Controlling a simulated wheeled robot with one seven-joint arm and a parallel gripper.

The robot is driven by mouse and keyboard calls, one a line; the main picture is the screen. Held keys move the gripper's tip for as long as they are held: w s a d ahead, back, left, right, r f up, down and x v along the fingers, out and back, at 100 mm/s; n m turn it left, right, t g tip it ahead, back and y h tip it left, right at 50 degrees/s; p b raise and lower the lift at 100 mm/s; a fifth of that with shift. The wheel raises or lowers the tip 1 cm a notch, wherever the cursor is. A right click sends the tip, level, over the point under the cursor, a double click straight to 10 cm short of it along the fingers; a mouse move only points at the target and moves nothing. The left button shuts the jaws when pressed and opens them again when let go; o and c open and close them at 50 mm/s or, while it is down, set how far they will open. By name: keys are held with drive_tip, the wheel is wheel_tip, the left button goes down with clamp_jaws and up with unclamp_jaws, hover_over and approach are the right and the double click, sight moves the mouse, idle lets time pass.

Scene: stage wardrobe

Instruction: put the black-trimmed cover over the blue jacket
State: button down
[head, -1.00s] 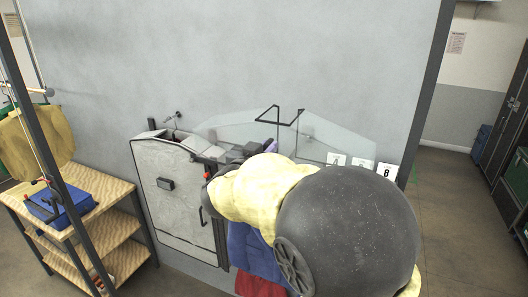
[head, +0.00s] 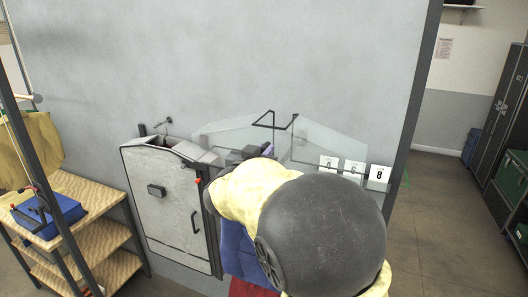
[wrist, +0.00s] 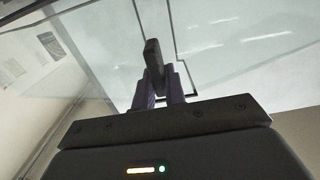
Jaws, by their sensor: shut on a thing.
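The black-trimmed cover (head: 325,140) is a clear sheet with a thin black outline, held up in front of the grey wall; its lower part is hidden behind my arm. In the wrist view, the clear sheet and its black lines (wrist: 215,45) fill the area beyond my fingers. My gripper (wrist: 160,88) has lavender fingers shut on a dark tab of the cover. In the head view, my gripper (head: 267,150) is mostly hidden by my arm. The blue jacket (head: 236,248) hangs below my arm, partly hidden, with red cloth under it. The cover is above the jacket.
A pale grey cabinet-like unit (head: 168,205) with a black handle stands left of the jacket. Several number cards (head: 353,170) are at the right. A wooden shelf (head: 95,205) with a blue box (head: 48,217) is at the left. Open floor (head: 435,215) lies right of the wall.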

wheel_tip(320, 180, down, 29)
drive_tip(key=b, duration=2.3)
idle(1.8)
drive_tip(key=shift+f, duration=0.1)
drive_tip(key=c, duration=1.4)
unclamp_jaws()
drive_tip(key=shift+o, duration=0.2)
drive_tip(key=b+v, duration=0.3)
drive_tip(key=v, duration=1.4)
drive_tip(key=shift+s+b, duration=0.2)
drive_tip(key=shift+b, duration=0.15)
